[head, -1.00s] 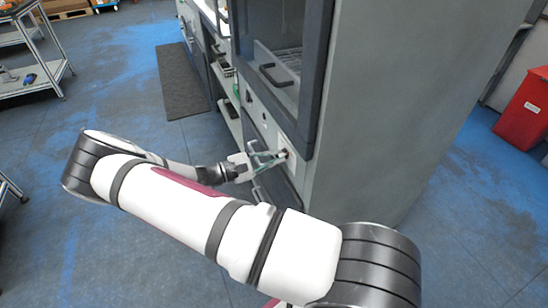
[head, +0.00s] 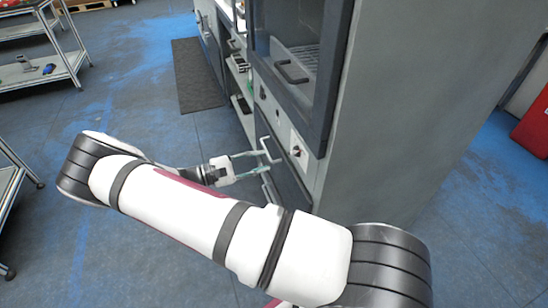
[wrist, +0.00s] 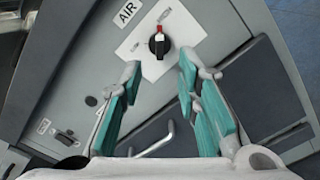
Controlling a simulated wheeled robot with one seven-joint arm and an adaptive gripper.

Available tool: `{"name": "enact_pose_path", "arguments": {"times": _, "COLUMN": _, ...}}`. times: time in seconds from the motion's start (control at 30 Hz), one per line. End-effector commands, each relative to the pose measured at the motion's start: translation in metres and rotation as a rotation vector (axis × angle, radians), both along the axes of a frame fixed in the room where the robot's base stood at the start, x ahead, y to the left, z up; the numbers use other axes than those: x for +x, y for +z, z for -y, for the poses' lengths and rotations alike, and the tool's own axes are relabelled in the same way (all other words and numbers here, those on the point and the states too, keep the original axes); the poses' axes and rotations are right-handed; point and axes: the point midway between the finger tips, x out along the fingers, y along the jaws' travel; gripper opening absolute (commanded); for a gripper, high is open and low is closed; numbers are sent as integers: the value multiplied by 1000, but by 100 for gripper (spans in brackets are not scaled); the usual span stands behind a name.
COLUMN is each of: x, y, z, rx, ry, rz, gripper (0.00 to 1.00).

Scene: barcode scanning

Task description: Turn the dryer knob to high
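The dryer knob (wrist: 159,44) is a black rotary knob with a red mark at its top, on a white plate (wrist: 186,31) in the wrist view. In the head view the knob (head: 296,151) is small, on the grey dryer's front panel below the window. My gripper (wrist: 160,77) is open, with its teal-padded fingers apart and nothing between them. The fingertips lie just below the knob in the wrist view, one to each side, not touching it. In the head view my gripper (head: 264,162) is left of the knob with a gap between them.
A drawer handle (wrist: 158,140) shows under my gripper. The dryer door with its dark handle (head: 290,72) is above the panel. A dark mat (head: 198,75) lies on the floor and metal carts (head: 45,72) stand at left. The floor between is clear.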

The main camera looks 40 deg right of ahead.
Motion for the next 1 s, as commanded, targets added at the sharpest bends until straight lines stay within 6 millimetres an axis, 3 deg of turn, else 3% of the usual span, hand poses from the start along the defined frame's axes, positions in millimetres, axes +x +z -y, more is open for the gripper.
{"name": "enact_pose_path", "arguments": {"times": 0.1, "x": 5, "y": 0, "z": -16, "rx": 1, "ry": 1, "rz": 0, "gripper": 30}}
{"name": "enact_pose_path", "arguments": {"times": 0.3, "x": 8, "y": 0, "z": -28, "rx": 0, "ry": -1, "rz": 0, "gripper": 30}}
{"name": "enact_pose_path", "arguments": {"times": 0.83, "x": 8, "y": 1, "z": -29, "rx": 3, "ry": -3, "rz": 1, "gripper": 30}}
{"name": "enact_pose_path", "arguments": {"times": 1.0, "x": 3, "y": 16, "z": -30, "rx": 64, "ry": -53, "rz": 27, "gripper": 30}}
